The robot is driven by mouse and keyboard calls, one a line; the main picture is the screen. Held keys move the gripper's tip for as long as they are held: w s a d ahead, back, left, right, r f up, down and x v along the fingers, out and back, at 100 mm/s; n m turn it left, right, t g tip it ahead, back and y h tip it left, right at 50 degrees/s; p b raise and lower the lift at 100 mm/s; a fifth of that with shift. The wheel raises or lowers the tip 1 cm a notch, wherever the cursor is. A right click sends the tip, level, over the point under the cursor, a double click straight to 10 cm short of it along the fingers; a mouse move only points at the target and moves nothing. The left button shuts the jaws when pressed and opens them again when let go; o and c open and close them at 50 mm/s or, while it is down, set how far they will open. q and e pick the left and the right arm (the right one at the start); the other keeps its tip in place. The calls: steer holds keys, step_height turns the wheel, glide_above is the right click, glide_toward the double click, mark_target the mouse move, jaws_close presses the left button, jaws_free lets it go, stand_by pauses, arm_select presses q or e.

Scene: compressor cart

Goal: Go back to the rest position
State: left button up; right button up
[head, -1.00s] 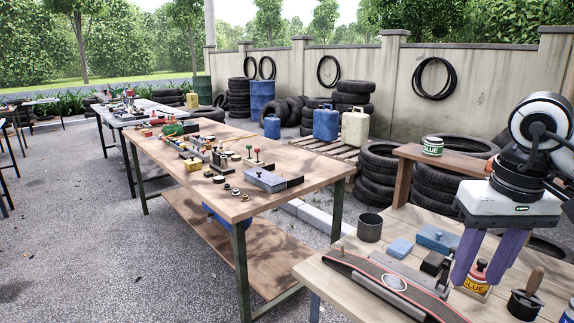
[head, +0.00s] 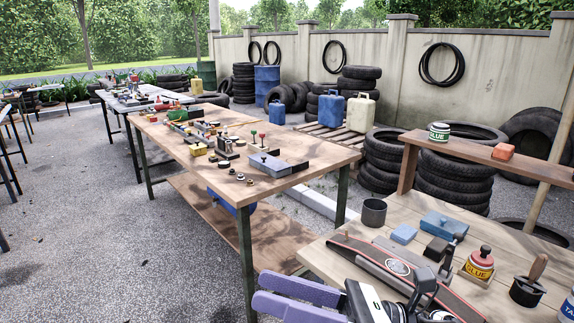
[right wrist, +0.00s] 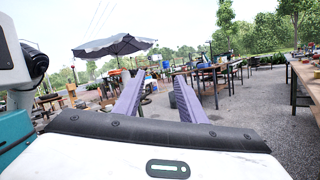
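My right gripper (head: 258,292) is at the bottom of the head view, in front of the near bench's lower left edge. Its two purple fingers point left, with a gap between them and nothing held. In the right wrist view the fingers (right wrist: 158,80) are spread apart and empty, facing the open yard. My left gripper is in neither view. The task names no object.
A workbench (head: 317,157) stands beyond. Open gravel (head: 90,230) lies left. An umbrella (right wrist: 115,45) stands far off.

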steer(key=w+d+f+m+t+h, duration=0.2)
steer(key=d+f+m+t+h, duration=0.45)
steer(key=m, duration=0.95)
steer(key=w+d+f+m+t+h, duration=0.35)
steer(key=f+m+t+h, duration=0.4)
steer(key=m, duration=0.75)
steer(key=s+d+f+m+g+h, duration=0.2)
steer(key=s+f+m, duration=0.5)
steer(key=f, duration=0.6)
steer(key=s+d+f+m+g+h, duration=0.2)
steer(key=s+d+f+m+g, duration=0.3)
steer(key=s+f+m, duration=0.3)
steer(key=s+f+g, duration=0.1)
steer(key=s+f, duration=0.3)
steer(key=f, duration=0.1)
steer(key=shift+f+m, duration=0.3)
